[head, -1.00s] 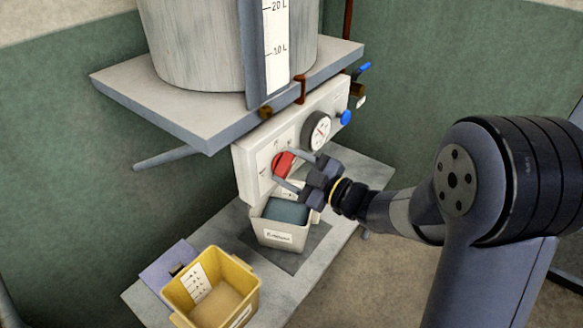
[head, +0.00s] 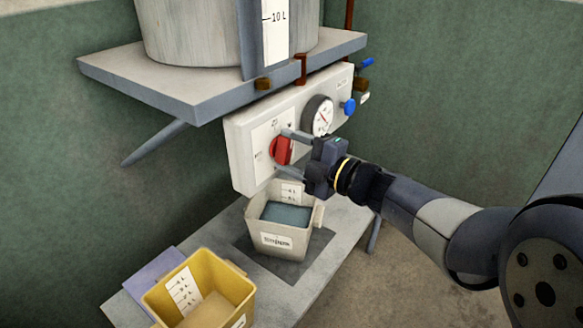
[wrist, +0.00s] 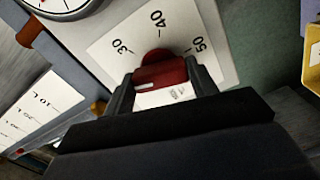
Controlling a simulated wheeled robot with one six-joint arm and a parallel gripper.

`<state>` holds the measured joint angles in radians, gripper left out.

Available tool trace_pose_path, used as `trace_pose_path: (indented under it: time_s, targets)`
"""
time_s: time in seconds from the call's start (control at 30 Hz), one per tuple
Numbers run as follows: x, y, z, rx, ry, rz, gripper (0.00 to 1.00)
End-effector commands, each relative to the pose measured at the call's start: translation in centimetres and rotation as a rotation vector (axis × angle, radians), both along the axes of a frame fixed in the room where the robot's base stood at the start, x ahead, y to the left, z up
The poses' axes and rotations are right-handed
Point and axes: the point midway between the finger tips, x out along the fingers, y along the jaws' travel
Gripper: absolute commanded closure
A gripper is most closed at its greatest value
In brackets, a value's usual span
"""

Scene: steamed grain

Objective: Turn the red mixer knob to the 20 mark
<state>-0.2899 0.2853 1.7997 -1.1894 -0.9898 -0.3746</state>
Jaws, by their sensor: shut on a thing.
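The red mixer knob (head: 281,150) sits on the white control panel under the shelf. In the wrist view, the knob (wrist: 165,74) stands in front of a white dial plate (wrist: 116,38) with the marks 30, 40 and 50 visible. The 20 mark is not readable in either view. My gripper (head: 283,151) is shut on the knob, one finger on each side. In the wrist view my gripper (wrist: 162,84) has the knob between its two dark fingers. I cannot tell which mark the knob points at.
A round gauge (head: 319,116) and a blue knob (head: 348,106) are right of the red knob. A grey bin (head: 276,240) stands on the lower shelf below my gripper. A yellow bin (head: 178,298) is at the front left. A large tank (head: 195,40) stands above.

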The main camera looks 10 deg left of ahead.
Motion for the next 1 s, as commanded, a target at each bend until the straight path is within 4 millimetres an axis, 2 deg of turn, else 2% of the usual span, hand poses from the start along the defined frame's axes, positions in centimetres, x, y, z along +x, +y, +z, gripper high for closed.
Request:
trace_pose_path:
  time_s: [0.03,0.4,1.0]
  targets:
    - [-0.03,0.00,-0.55,-0.015,-0.036,0.001,0.68]
    - [-0.03,0.00,-0.28,-0.089,-0.210,0.000,0.68]
    - [-0.02,0.01,-0.10,-0.107,-0.252,0.001,0.68]
